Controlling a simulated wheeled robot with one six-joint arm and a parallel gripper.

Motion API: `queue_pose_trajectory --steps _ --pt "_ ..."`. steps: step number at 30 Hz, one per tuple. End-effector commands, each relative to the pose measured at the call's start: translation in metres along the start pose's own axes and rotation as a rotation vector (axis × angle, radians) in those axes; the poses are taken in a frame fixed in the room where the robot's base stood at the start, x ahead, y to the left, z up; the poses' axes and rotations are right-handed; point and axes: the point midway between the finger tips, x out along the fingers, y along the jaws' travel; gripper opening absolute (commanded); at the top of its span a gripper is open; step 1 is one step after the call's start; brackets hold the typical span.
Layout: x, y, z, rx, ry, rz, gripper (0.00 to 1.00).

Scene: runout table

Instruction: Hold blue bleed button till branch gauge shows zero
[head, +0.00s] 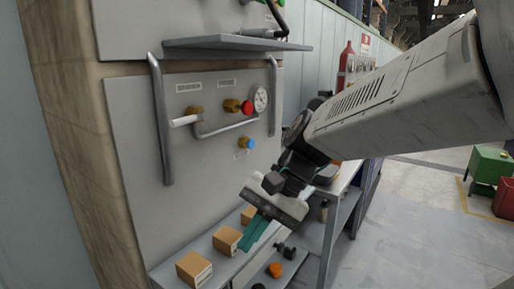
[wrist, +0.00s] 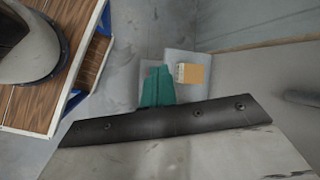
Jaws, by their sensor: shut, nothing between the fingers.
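The blue bleed button (head: 247,143) sits on a brass fitting low on the grey panel in the head view. The round white branch gauge (head: 261,98) is above it to the right; its needle is too small to read. My gripper (head: 252,240) is below the button, apart from it, with its teal fingers shut and empty, pointing down towards the ledge with boxes. In the wrist view the teal fingers (wrist: 158,84) are together near a small box (wrist: 190,73). The button and gauge do not show in the wrist view.
A red knob (head: 246,107) and a pale-handled valve (head: 187,119) sit above the button. Two vertical grab bars (head: 161,125) flank the fittings. A shelf (head: 238,43) juts out above. Several cardboard boxes (head: 194,268) stand on the ledge below. A workbench (head: 343,190) is at right.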

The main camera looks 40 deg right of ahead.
Motion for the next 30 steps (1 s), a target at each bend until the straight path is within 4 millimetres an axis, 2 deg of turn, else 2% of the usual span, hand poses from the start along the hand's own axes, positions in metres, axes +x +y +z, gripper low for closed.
queue_pose_trajectory --steps 1,3,5,6,9,13,15,18,30 --pt "-0.007 -0.013 -0.024 0.191 -0.048 -0.135 0.00" --pt "-0.024 -0.032 -0.058 0.434 -0.115 -0.337 0.00" --pt "-0.044 -0.042 -0.094 0.624 -0.167 -0.515 0.00" --pt "-0.060 -0.043 -0.118 0.738 -0.201 -0.631 0.00" --pt "-0.101 -0.034 -0.175 0.970 -0.272 -0.900 0.00" --pt "-0.145 -0.007 -0.229 1.156 -0.338 -1.164 0.00" --pt "-0.160 0.005 -0.245 1.209 -0.361 -1.256 0.00" --pt "-0.172 0.016 -0.257 1.246 -0.378 -1.326 0.00" --pt "-0.173 0.015 -0.260 1.251 -0.381 -1.339 0.00"
